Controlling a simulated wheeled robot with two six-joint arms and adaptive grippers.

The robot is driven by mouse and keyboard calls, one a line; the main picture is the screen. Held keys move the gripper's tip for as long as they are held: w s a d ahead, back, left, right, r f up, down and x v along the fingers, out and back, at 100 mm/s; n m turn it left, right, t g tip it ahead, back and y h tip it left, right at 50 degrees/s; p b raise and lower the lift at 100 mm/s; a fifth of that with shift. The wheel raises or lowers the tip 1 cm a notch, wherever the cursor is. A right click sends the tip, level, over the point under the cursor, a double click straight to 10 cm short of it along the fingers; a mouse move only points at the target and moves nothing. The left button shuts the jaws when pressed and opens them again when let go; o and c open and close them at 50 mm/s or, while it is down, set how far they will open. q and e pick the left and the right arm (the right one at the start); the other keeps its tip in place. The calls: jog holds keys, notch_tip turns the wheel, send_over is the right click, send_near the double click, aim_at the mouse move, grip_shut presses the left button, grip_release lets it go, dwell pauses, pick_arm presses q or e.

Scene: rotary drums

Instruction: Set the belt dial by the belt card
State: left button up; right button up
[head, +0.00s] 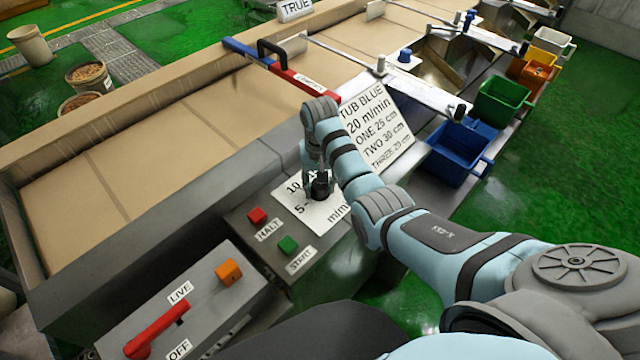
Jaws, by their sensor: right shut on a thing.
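The belt card (376,127) is a white sign that leans up behind the control box. It reads TUB BLUE, 20 m/min, ONE 25 cm, TWO 30 cm, and a THREE line that looks like 25 cm. The belt dial (320,184) is a black knob on a white scale plate (312,212) marked 5, 10 and m/min. My right gripper (317,178) points down and is shut on the dial. The gripper and arm hide part of the scale, so the dial's setting does not show. My left gripper is not in view.
Beside the dial are a red HALT button (257,216) and a green START button (288,244). Nearer is a box with a red LIVE/OFF lever (155,330) and an orange button (228,272). Blue (459,152) and green (502,101) tubs stand along the conveyor (150,150).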

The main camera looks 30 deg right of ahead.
jog(key=m, duration=0.6)
jog(key=shift+w+r+m, duration=0.2)
jog(key=shift+w+m, duration=0.05)
jog(key=shift+m, duration=0.05)
dwell(0.4)
jog(key=o, duration=1.2)
jog(key=shift+s, duration=0.1)
jog(key=shift+c, duration=0.2)
jog(key=shift+f, duration=0.1)
jog(key=shift+s, duration=0.1)
